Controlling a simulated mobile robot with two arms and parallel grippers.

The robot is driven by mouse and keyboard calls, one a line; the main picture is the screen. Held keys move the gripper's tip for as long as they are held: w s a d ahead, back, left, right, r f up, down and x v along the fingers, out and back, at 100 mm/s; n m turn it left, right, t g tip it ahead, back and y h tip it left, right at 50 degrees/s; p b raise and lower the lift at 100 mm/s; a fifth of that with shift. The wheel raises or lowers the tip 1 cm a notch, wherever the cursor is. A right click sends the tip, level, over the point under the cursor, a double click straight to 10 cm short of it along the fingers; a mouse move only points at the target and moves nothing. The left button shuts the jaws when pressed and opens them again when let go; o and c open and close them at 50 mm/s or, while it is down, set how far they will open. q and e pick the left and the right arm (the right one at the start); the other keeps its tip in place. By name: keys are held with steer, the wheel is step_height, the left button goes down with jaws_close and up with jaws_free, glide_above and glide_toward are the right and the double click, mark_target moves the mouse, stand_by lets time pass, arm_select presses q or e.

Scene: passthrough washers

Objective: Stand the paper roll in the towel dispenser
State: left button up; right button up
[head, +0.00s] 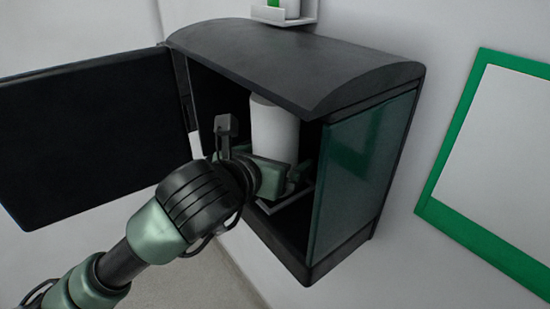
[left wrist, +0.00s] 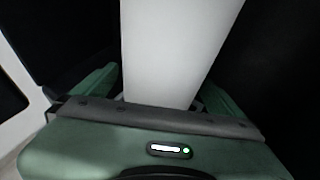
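The white paper roll (head: 273,130) stands about upright inside the open black towel dispenser (head: 300,65). My left gripper (head: 290,178) reaches in through the open front at the roll's lower part. In the left wrist view the roll (left wrist: 175,50) fills the space between the two green fingers (left wrist: 163,88), one close against each side, and they look shut on it. Whether the roll's base rests on anything is hidden. My right gripper is in neither view.
The dispenser's dark door (head: 85,130) is swung open to the left. Its right side is a dark green panel (head: 360,165). A small white shelf (head: 285,17) sits on the wall above. A green-framed board (head: 500,160) is on the wall at right.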

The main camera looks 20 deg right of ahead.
arm_select(q)
steer(key=shift+s, duration=0.1)
steer(key=shift+s+a+r+b, duration=0.1)
steer(key=shift+s+a+b, duration=0.15)
steer(key=shift+b, duration=0.05)
steer(key=b+v, duration=0.1)
steer(key=v, duration=0.4)
steer(key=shift+s+a+r+b, duration=0.2)
steer(key=shift+b, duration=0.2)
steer(key=shift+s+a+r, duration=0.25)
steer(key=shift+s+a, duration=0.15)
steer(key=shift+s, duration=0.05)
